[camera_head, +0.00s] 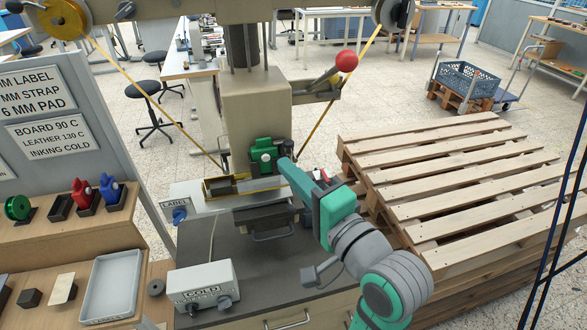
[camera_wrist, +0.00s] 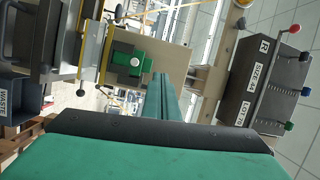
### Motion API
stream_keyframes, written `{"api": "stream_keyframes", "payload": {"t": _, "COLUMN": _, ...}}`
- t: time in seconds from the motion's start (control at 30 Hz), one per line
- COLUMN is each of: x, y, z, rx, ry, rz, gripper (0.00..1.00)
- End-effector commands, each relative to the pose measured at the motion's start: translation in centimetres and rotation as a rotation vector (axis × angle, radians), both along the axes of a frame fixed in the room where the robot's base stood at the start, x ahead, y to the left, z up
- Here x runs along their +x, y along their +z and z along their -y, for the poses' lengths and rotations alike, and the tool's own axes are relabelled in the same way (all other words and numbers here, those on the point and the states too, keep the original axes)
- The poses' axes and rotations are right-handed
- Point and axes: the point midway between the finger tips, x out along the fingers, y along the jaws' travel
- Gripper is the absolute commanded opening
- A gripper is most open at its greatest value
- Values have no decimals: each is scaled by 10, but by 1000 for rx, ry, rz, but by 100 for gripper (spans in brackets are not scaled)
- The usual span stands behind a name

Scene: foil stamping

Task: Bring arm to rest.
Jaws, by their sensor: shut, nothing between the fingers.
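My gripper (camera_head: 284,163) is at the end of my teal arm, in front of the foil stamping press (camera_head: 255,105). Its two teal fingers, also seen in the wrist view (camera_wrist: 160,76), are together with nothing between them. The tips appear close to a green block with a pale knob (camera_head: 265,155) on the press head; I cannot tell whether they touch it. The block shows left of the fingers in the wrist view (camera_wrist: 130,65). My arm bends up from the lower right of the head view.
A wooden pallet stack (camera_head: 460,180) stands close to my arm's right. The grey control box marked COLD (camera_head: 203,284) sits on the bench front. The red-knobbed lever (camera_head: 346,61) sticks out from the press. An empty grey tray (camera_head: 110,285) lies left.

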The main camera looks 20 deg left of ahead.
Motion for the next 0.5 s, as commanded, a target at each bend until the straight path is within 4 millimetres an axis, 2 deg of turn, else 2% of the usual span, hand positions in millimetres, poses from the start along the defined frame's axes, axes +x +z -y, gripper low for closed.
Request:
{"api": "stream_keyframes", "payload": {"t": 0.3, "x": 1, "y": -2, "z": -1, "rx": 2, "ry": -2, "rz": 0, "gripper": 0}}
{"api": "stream_keyframes", "payload": {"t": 0.4, "x": 5, "y": -12, "z": 2, "rx": 13, "ry": -25, "rz": 0, "gripper": 0}}
{"api": "stream_keyframes", "payload": {"t": 0.5, "x": 11, "y": -31, "z": 8, "rx": 27, "ry": -73, "rz": 4, "gripper": 0}}
